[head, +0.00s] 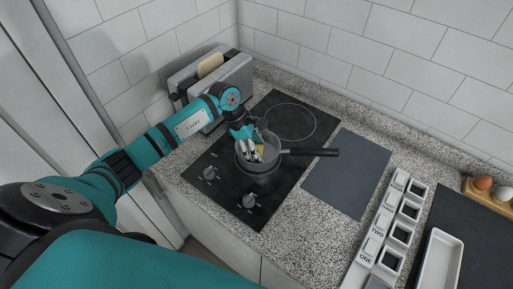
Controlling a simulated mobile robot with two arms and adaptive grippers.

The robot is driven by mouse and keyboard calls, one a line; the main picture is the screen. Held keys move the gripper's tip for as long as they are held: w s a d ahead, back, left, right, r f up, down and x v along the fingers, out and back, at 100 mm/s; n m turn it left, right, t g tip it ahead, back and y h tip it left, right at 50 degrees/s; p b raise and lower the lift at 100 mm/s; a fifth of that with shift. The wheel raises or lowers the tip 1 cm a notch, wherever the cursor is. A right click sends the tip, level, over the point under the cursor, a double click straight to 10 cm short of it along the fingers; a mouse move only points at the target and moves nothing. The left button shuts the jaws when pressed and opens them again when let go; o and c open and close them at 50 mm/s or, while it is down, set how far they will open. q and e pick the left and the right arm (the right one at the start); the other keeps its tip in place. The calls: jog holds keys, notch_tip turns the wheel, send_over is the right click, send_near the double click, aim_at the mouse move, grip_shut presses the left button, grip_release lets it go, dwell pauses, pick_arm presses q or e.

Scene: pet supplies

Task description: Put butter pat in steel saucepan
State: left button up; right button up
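The steel saucepan (271,165) stands on the black cooktop, its dark handle (312,152) pointing right. My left gripper (252,155) reaches down into the saucepan from above, its fingers inside the rim. A small yellow butter pat (260,149) shows inside the rim, right at the fingers. It is too small to tell whether the fingers grip it or whether it rests on the pan's bottom. The gripper hides part of the pan's inside. My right gripper is not in view.
A toaster (232,77) with bread stands behind my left arm. Cooktop knobs (249,201) are at the front. A dark mat (347,172) lies right of the pan. Farther right are a numbered rack (398,208), a white tray (440,262) and an egg holder (487,192).

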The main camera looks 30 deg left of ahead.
pick_arm(q)
jog(key=shift+r, duration=0.25)
jog(key=b+v, duration=0.3)
jog(key=v, duration=0.8)
jog(key=shift+a+r, duration=0.2)
jog(key=shift+r, duration=0.15)
